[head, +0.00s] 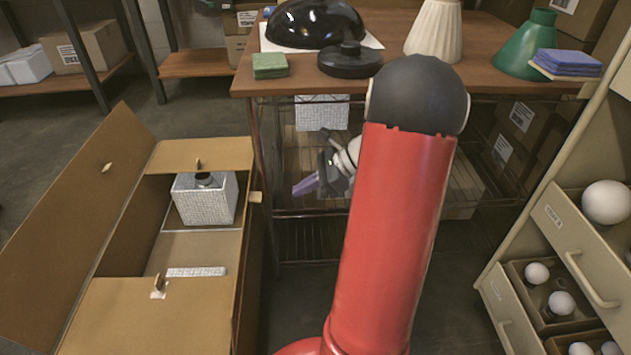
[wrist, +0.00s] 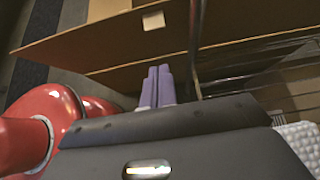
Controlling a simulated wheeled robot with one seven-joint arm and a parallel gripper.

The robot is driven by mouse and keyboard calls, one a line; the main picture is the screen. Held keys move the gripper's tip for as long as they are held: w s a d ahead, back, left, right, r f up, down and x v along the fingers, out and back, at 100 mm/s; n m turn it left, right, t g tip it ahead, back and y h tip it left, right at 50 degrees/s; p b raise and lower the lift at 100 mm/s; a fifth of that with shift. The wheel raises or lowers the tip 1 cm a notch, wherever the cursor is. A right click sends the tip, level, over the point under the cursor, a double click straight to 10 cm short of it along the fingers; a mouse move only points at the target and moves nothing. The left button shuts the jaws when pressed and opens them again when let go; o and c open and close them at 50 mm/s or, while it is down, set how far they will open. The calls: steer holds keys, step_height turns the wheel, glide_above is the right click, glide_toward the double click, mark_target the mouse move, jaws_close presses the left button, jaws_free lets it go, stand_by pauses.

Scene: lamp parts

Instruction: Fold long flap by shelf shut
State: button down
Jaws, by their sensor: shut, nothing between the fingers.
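An open cardboard box (head: 165,245) stands on the floor at the left. Its left long flap (head: 75,235) leans outward, away from the opening. Its right long flap (head: 252,270) hangs along the side facing the table. The two short flaps, far (head: 203,153) and near (head: 130,315), lie inward over the ends of the opening. My gripper (head: 306,186) is right of the box, in front of the table's lower shelf, with purple fingers pointing left. In the wrist view the fingers (wrist: 158,72) are together and empty, with cardboard (wrist: 95,48) beyond; I cannot tell whether they touch it.
A wooden table (head: 420,65) with a lower wire shelf (head: 310,235) stands behind my gripper. Its metal leg (wrist: 196,45) is close to the fingers. A textured white block (head: 207,200) is inside the box. A drawer cabinet (head: 545,225) is at the right.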

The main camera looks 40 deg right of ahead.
mark_target(255, 196)
steer(key=w+a+f, duration=0.1)
steer(key=w+a, duration=0.2)
steer(key=a, duration=0.2)
steer(key=shift+w+a+f+b, duration=0.2)
steer(key=shift+w+a+b, duration=0.15)
steer(key=shift+w+b, duration=0.05)
steer(key=shift+w+a+r+g+h+p, duration=0.45)
steer(key=shift+a+r+p, duration=0.25)
steer(key=shift+p, duration=0.55)
steer(key=shift+w+a+p, duration=0.2)
steer(key=shift+a+p, duration=0.05)
steer(key=shift+p, duration=0.1)
steer(key=shift+w+a+f+h, duration=0.1)
steer(key=shift+a+h, duration=0.05)
steer(key=shift+h, duration=0.1)
